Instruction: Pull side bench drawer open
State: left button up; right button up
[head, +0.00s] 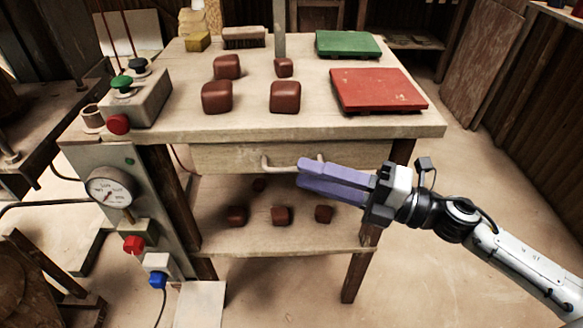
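The side bench drawer (225,158) is a pale wooden front right under the bench top, and it looks closed. Its light bar handle (279,168) sticks out at the middle of the front. My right gripper (300,175) has purple fingers, one above the other, pointing left with their tips at the handle. The right part of the handle bar is hidden behind or between the fingers. I cannot tell whether they hold the bar or are only beside it. My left gripper is not in view.
The bench top (330,127) holds several brown-red blocks, a red plate (375,89), a green plate (348,44), a brush (244,37) and a button box (136,95). A lower shelf (260,233) holds more blocks. A gauge panel (110,187) stands left. The floor at right is clear.

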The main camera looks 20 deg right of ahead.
aim_at(292, 169)
jog(key=shift+x, duration=2.2)
grip_shut()
